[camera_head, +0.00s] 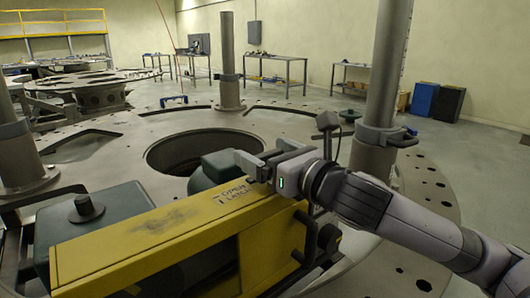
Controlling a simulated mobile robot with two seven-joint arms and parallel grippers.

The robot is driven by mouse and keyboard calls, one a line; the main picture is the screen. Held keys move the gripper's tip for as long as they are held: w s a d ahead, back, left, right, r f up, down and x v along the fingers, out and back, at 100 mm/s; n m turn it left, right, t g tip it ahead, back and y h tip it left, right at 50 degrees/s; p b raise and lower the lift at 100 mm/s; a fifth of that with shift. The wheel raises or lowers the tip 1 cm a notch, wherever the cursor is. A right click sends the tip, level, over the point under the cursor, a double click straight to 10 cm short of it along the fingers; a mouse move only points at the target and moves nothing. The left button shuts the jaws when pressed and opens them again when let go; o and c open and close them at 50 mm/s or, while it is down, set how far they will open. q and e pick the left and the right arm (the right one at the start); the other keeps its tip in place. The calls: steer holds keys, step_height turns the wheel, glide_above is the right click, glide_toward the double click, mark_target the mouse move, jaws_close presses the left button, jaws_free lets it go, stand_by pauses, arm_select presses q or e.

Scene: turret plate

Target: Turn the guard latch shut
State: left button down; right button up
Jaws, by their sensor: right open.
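A yellow guard (160,245) runs across the lower front, with dark hand lettering on top near its right end; I can read "LATCH" in it. A dark bar-like handle (308,232) sits on the guard's right end face; I cannot tell for sure whether it is the latch, or how it is turned. My right gripper (248,163) comes in from the right and is open just above and behind the lettered end of the guard. Its fingers point left, and I cannot tell whether they touch anything. My left gripper is not in view.
A round turret plate (420,190) with bolt holes surrounds a dark round opening (175,155). Grey posts stand at the back (230,65), right (382,75) and left (12,150). A dark green housing (115,213) sits behind the guard. Benches line the far wall.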

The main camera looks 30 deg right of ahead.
steer(key=c, duration=1)
steer(key=shift+o, duration=0.2)
